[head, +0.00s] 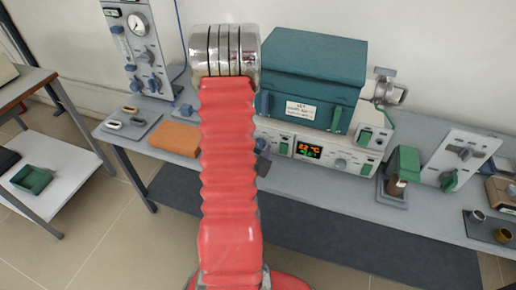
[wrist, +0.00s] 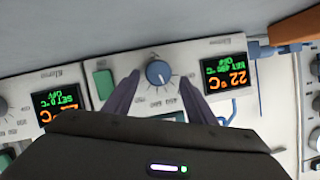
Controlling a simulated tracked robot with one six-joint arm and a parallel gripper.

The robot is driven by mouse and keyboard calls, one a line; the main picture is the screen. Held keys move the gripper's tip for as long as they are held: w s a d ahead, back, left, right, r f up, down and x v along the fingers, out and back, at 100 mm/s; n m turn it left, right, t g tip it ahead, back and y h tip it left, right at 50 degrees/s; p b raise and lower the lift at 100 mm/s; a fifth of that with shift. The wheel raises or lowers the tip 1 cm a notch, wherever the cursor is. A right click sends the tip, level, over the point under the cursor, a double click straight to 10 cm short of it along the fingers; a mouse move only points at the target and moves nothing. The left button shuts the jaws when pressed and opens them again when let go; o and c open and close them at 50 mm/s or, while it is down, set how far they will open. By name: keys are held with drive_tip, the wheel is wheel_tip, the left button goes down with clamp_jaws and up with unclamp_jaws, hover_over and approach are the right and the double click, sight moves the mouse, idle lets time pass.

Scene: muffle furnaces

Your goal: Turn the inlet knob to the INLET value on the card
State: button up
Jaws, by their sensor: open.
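My gripper (wrist: 160,78) is open in the wrist view, with its two dark fingers on either side of a round blue knob (wrist: 159,73). The knob sits on a pale control panel (wrist: 208,50) with a printed scale, seen upside down. I cannot tell whether the fingers touch it, and no INLET marking is readable beside it. In the head view my red arm hides most of the gripper and the panel behind it. A white label (head: 302,110) on the teal furnace (head: 315,62) has print too small to read. I cannot pick out the card with the INLET value.
Two lit displays (wrist: 226,72) (wrist: 54,103) and a green switch (wrist: 104,83) are near the fingers. A gas panel (head: 137,45) with gauge and knobs stands at the left.

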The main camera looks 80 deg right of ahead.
wheel_tip(320, 180, up, 9)
drive_tip(key=shift+f, duration=0.2)
idle(0.6)
idle(0.6)
